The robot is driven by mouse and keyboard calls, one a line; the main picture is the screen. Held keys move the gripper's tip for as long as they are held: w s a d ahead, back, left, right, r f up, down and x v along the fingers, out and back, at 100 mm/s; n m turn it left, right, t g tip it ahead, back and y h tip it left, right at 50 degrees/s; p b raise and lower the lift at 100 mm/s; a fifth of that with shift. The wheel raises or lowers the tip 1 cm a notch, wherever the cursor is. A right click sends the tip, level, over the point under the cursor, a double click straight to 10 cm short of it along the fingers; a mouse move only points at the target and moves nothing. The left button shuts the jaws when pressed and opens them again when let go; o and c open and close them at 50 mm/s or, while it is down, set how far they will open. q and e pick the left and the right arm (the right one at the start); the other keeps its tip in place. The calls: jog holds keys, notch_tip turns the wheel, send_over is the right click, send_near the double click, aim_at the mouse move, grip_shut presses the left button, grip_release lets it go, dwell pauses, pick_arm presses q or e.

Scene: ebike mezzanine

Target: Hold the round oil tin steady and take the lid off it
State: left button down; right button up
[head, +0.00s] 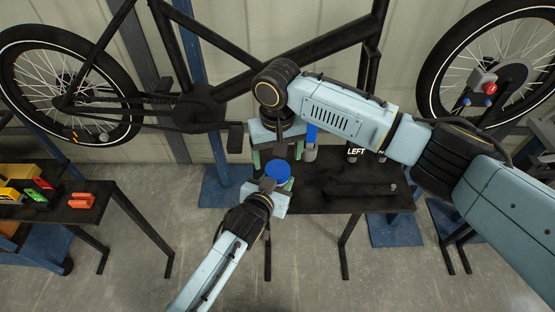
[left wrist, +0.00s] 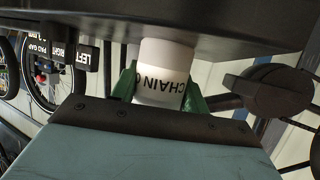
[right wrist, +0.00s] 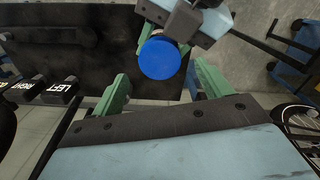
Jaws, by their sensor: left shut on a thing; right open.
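The round oil tin (left wrist: 160,72) is white with dark "CHAIN O" lettering, upside down in the left wrist view. My left gripper (left wrist: 158,92) is shut on its body, one green finger on each side. The tin's round blue lid (head: 277,171) faces up in the head view and hides most of the body there. It also shows in the right wrist view (right wrist: 160,58). My right gripper (right wrist: 163,88) is open and empty, its green fingers spread wide. In the head view it (head: 277,158) is just beyond the lid, and I see no contact.
A dark bench top (head: 325,187) lies beside the tin, with a "LEFT" label (head: 356,151) at its back. A bicycle frame and wheels (head: 68,85) stand behind. A second table (head: 90,207) at left holds coloured items. Bare floor lies in front.

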aim_at(278, 169)
jog(key=shift+s+a+r+m, duration=0.1)
jog(key=shift+a+r+m, duration=0.2)
jog(key=shift+r+m, duration=0.5)
jog(key=shift+d+r+m, duration=0.25)
jog(key=shift+r+m, duration=0.55)
jog(key=shift+f, duration=3.9)
jog(key=shift+c, duration=0.3)
jog(key=c, duration=1)
jog(key=shift+n, duration=1.6)
